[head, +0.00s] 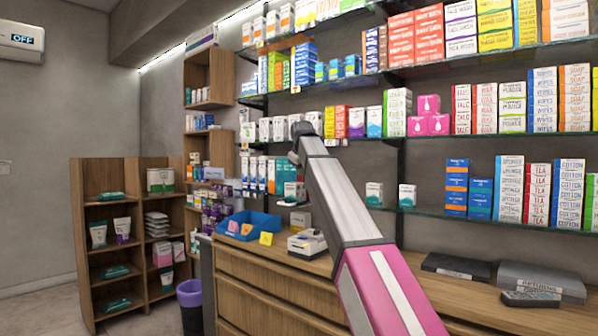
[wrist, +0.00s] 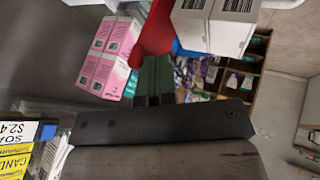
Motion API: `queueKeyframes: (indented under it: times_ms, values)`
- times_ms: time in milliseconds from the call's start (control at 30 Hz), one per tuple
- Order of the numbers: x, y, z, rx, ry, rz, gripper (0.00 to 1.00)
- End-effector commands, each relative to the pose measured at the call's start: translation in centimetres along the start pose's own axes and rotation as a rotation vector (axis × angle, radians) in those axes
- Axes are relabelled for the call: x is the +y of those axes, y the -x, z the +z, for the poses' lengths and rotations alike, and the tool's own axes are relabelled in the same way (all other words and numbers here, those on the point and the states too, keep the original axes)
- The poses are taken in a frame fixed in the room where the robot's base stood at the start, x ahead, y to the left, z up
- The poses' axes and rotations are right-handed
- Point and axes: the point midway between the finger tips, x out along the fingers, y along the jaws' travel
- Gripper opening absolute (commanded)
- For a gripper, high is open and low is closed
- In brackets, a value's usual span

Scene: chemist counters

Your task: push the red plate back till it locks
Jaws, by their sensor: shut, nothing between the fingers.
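The red plate (wrist: 153,32) shows at the top middle of the wrist view, partly cut off by the frame edge. It stands beside a blue part (wrist: 188,50) and white boxes (wrist: 216,22). My gripper (wrist: 154,62) is shut and empty, with its dark green fingers pointing at the red plate. The fingertips overlap the plate's lower edge in the picture; I cannot tell whether they touch it. In the head view my arm reaches up toward the glass shelves, and its end hides the fingers. I cannot make out the red plate there.
Pink and white boxes (wrist: 108,55) stand close to the left of my fingers in the wrist view. Stocked glass shelves (head: 470,133) line the wall. A wooden counter (head: 275,285) below holds a blue bin (head: 262,220) and a small device (head: 306,243).

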Motion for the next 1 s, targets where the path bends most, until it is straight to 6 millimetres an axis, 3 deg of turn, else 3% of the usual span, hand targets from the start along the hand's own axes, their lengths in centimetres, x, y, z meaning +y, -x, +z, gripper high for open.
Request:
queueKeyframes:
  times_ms: [200, 333, 767, 1000]
  values:
    - [5.2, -2.8, -0.2, -0.003, -0.002, 0.001, 0.00]
    - [7.1, -3.8, -0.2, 0.000, -0.001, 0.001, 0.00]
    - [7.2, -3.8, 0.0, 0.000, 0.000, 0.000, 0.00]
    - [5.6, -3.1, -0.1, 0.000, -0.001, 0.001, 0.00]
